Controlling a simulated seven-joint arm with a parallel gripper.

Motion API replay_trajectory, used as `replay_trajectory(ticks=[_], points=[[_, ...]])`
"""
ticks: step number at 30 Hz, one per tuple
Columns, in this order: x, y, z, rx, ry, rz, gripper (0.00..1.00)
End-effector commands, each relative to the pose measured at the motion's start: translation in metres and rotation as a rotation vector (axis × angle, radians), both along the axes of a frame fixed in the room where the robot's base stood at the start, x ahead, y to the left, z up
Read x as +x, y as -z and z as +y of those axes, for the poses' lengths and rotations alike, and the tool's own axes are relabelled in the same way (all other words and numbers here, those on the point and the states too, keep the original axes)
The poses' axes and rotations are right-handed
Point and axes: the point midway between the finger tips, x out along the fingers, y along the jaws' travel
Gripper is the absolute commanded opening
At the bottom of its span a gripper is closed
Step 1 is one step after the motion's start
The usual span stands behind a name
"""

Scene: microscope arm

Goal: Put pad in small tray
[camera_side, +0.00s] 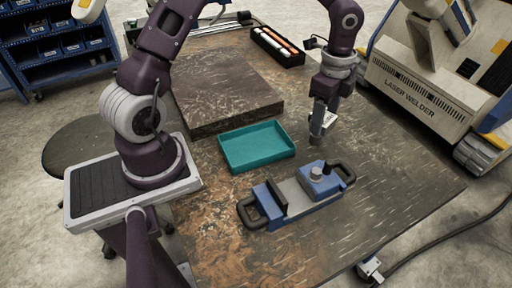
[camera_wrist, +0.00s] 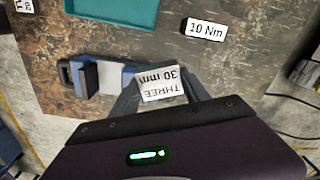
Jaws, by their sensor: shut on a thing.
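The small tray is a shallow teal tray (camera_side: 256,146), and it looks empty. Part of it also shows at the top of the wrist view (camera_wrist: 112,10). My gripper (camera_side: 318,132) is low over the table, to the right of the tray and behind the blue clamp-like device. In the wrist view my gripper (camera_wrist: 160,95) is shut on a small piece with a white face (camera_wrist: 162,83) printed "THREE 30 mm", seen upside down. I take this piece to be the pad; its body is mostly hidden by the fingers.
The blue and grey device (camera_side: 298,195) with black handles lies in front of the tray. A white "10 Nm" label (camera_wrist: 205,29) shows right of the tray. A thick dark plate (camera_side: 220,90) and a black box with several sticks (camera_side: 278,45) are behind. The right front tabletop is clear.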

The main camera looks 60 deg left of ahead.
Motion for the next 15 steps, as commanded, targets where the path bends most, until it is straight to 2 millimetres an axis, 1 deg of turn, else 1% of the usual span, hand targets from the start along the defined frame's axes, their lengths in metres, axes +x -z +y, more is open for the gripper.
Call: replay_trajectory(ticks=[3,6,12,15], points=[[-0.009,0.0,0.009,0.0,-0.19,0.001,0.0],[-0.016,0.0,0.015,-0.001,-0.331,0.002,0.0],[-0.034,0.003,0.031,0.002,-0.553,0.007,0.0],[-0.045,0.005,0.042,0.004,-0.595,0.011,0.0]])
